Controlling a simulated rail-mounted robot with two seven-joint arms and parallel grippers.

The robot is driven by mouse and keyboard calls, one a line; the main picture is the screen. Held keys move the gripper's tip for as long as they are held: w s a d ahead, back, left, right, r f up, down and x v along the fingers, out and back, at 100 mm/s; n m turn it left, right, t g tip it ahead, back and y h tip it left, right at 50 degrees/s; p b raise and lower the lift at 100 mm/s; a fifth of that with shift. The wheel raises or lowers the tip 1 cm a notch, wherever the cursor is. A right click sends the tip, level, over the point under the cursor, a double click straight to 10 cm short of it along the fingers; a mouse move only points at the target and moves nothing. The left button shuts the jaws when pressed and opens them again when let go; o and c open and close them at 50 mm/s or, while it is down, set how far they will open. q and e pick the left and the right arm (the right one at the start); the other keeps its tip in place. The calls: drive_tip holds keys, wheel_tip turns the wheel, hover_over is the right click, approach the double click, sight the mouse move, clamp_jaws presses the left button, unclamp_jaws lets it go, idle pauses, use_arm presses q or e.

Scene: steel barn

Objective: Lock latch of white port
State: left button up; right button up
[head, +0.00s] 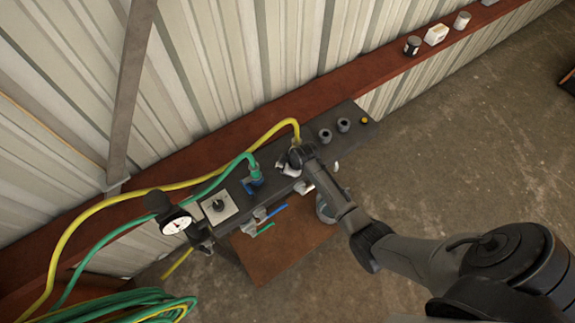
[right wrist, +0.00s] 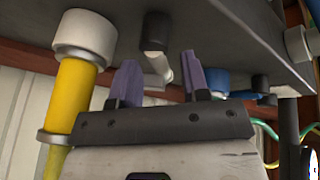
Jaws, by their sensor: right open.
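The white port (right wrist: 83,35) is a white collar with a yellow hose (right wrist: 72,95) in it, at the left of the right wrist view. Beside it, a white latch lever (right wrist: 158,66) hangs from a dark round pivot (right wrist: 155,27). My right gripper (right wrist: 160,60) is open, its two purple fingers apart. The lever appears in the gap between the fingertips; I cannot tell whether they touch it. In the head view my right arm reaches over the dark panel by the end of the yellow hose (head: 296,126) and hides much of the port. My left gripper is not in view.
A blue port (head: 254,178) with a green hose sits left of the white port on the panel. A gauge (head: 174,224) stands at the panel's left end. Small jars (head: 413,45) stand on the red beam.

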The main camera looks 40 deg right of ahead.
drive_tip(key=shift+c, duration=0.2)
clamp_jaws()
drive_tip(key=shift+r+m+p, duration=0.1)
drive_tip(key=shift+m+p, duration=0.4)
drive_tip(key=shift+p, duration=0.15)
drive_tip(key=shift+w+d+m+h+p, duration=0.2)
drive_tip(key=shift+m+h+p, duration=0.5)
drive_tip(key=shift+m+p, duration=0.35)
drive_tip(key=shift+d+m+h+p, duration=0.2)
drive_tip(key=shift+m+h+p, duration=0.3)
drive_tip(key=shift+m, duration=0.65)
drive_tip(key=shift+w+d+m+g+h+p, duration=0.1)
drive_tip(key=shift+m+g+h+p, duration=0.1)
drive_tip(key=shift+m, duration=0.3)
drive_tip(key=shift+d+m+g+h+p, duration=0.1)
drive_tip(key=shift+m+p, duration=0.05)
drive_tip(key=shift+m, duration=0.35)
drive_tip(key=shift+d+m, duration=0.1)
drive_tip(key=shift+m, duration=0.2)
